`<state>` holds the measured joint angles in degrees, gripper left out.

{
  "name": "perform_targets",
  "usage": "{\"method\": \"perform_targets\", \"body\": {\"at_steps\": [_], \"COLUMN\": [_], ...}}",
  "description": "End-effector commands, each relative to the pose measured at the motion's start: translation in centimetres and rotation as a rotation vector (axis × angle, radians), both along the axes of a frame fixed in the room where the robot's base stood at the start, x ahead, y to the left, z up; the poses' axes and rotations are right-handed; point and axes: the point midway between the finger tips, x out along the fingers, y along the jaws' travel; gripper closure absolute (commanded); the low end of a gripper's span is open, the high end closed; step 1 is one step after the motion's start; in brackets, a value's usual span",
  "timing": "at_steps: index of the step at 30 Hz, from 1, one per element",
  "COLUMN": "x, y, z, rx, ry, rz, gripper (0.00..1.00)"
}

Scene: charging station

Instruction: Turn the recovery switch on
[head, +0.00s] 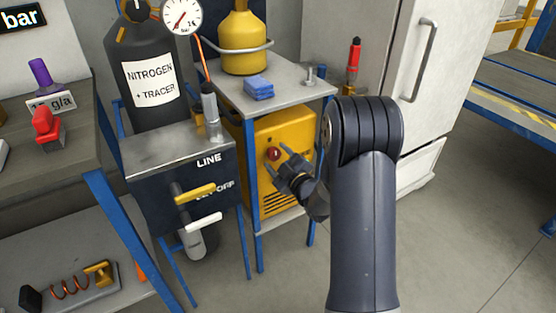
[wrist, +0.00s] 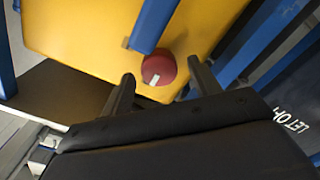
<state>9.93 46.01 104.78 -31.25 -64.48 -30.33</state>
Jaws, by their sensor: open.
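The recovery switch (head: 273,154) is a round red knob on the front of the yellow machine (head: 293,131), under the small grey table. In the wrist view the red knob (wrist: 158,68) carries a short white mark at its lower edge. My gripper (head: 276,159) is in front of the machine, pointing at the knob. In the wrist view my gripper (wrist: 160,75) is open, one finger on each side of the knob. It holds nothing. I cannot tell whether the fingers touch the knob.
A blue table leg (head: 252,190) stands close left of the knob; a blue bar (wrist: 154,22) also shows beside the knob in the wrist view. A dark panel with yellow (head: 196,193) and white (head: 203,222) handles is at left. Floor at right is clear.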

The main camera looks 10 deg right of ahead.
Motion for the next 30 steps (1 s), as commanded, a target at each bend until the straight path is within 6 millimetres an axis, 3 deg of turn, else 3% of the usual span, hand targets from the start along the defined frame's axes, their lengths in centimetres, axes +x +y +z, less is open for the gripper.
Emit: {"method": "perform_targets", "body": {"at_steps": [8, 24, 30], "x": [0.12, 0.09, 0.09], "y": [0.03, 0.03, 0.02], "z": [-0.01, -0.01, -0.05], "rx": [0.0, 0.0, 0.01], "ry": [0.001, 0.001, 0.005], "rz": [-0.001, -0.001, 0.0], "gripper": [0.41, 0.85, 0.86]}}
